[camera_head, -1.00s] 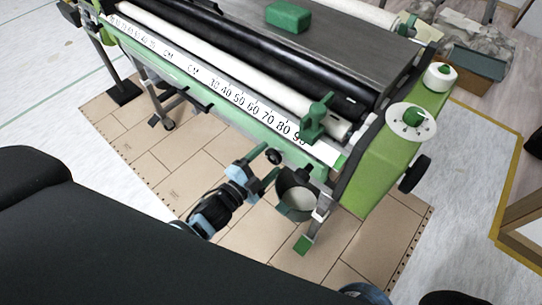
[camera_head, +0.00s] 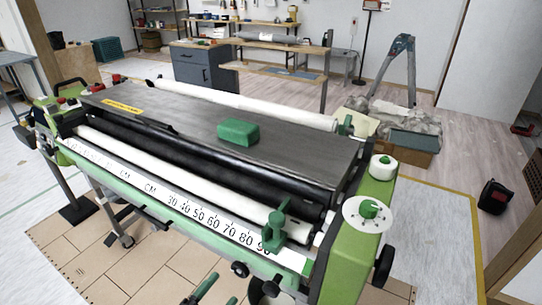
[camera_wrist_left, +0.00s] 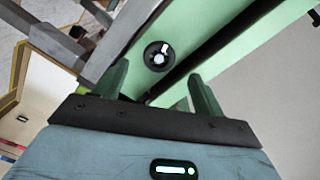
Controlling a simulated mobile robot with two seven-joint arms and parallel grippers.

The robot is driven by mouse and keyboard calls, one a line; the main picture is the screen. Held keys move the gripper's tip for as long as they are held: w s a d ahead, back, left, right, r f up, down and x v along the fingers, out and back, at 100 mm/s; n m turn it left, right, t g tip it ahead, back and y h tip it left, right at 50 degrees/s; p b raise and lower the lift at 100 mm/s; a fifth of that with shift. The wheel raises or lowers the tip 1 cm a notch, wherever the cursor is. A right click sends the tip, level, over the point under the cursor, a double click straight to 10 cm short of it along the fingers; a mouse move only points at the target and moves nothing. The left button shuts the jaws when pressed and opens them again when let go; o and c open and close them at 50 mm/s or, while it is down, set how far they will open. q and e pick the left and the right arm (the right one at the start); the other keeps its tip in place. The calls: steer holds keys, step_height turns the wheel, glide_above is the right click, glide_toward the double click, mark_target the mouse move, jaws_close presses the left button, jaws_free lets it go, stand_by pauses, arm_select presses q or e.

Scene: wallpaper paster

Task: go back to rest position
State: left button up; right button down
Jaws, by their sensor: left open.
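The wallpaper paster (camera_head: 300,135) stands in front of me, with a green side housing (camera_head: 350,255) at its right end. My left gripper (camera_head: 212,292) shows at the bottom edge of the head view, with only its green fingertips visible, below the machine's front rail. In the left wrist view the gripper (camera_wrist_left: 162,90) is open and empty, with its two green fingers apart. A round black knob (camera_wrist_left: 158,56) on the machine's green rail shows beyond the fingers. My right gripper is out of view.
A green block (camera_head: 239,132) lies on the machine's grey top. A white dial (camera_head: 367,213) and a black side knob (camera_head: 384,266) sit at the right end. Cardboard flooring (camera_head: 150,268) lies below.

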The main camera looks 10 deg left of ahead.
arm_select(q)
steer(key=s+n+g+y+p, duration=0.2)
steer(key=s+n+g+p, duration=0.2)
steer(key=s, duration=1)
steer(key=s+a+n+g+y+p, duration=0.1)
steer(key=s+n+g+p, duration=0.3)
steer(key=s+n, duration=0.5)
steer(key=s+y+p, duration=0.1)
steer(key=s, duration=0.4)
steer(key=shift+s+a+f+n+p, duration=0.2)
steer(key=shift+s+f+n+p, duration=0.1)
steer(key=shift+s+f+p, duration=0.1)
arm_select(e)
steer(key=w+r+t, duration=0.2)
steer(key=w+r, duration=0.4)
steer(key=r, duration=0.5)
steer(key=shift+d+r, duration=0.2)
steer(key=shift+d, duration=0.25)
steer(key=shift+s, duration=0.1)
